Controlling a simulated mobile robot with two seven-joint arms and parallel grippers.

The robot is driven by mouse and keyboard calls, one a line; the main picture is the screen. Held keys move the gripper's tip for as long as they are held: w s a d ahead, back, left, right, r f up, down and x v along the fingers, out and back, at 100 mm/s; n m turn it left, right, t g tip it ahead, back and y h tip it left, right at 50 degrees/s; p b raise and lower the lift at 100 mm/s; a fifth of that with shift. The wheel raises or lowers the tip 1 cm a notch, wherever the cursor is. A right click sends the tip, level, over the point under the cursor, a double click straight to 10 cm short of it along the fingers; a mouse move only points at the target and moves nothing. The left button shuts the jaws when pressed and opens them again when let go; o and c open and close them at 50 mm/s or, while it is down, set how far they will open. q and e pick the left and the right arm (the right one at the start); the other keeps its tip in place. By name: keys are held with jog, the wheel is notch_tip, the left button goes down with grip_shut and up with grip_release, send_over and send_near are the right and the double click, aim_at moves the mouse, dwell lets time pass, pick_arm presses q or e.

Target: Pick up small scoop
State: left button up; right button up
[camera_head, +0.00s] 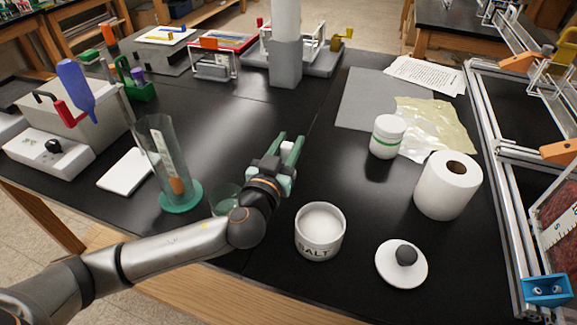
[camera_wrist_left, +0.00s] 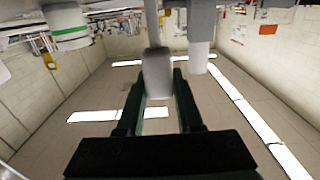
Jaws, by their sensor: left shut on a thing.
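My left gripper (camera_head: 288,146) is above the middle of the black bench, its green fingers pointing away toward the back. It is shut on a small pale piece (camera_head: 287,147), which I take to be the small scoop. In the left wrist view the scoop (camera_wrist_left: 157,73) is a light grey, rounded block between the two fingers (camera_wrist_left: 157,88), with a thin stem rising from it. Its bowl cannot be made out. The open white jar marked SALT (camera_head: 320,245), filled with white powder, stands right of and nearer than the gripper. My right gripper is not in view.
A knobbed lid (camera_head: 402,264) lies right of the jar. A paper roll (camera_head: 448,188) and a green-banded white bottle (camera_head: 387,137) stand further right. A tall clear cylinder (camera_head: 162,145) stands left, and a glass dish (camera_head: 224,196) is partly behind my arm. An aluminium frame (camera_head: 498,180) edges the right.

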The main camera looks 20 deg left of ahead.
pick_arm(q)
grip_shut()
dwell(0.8)
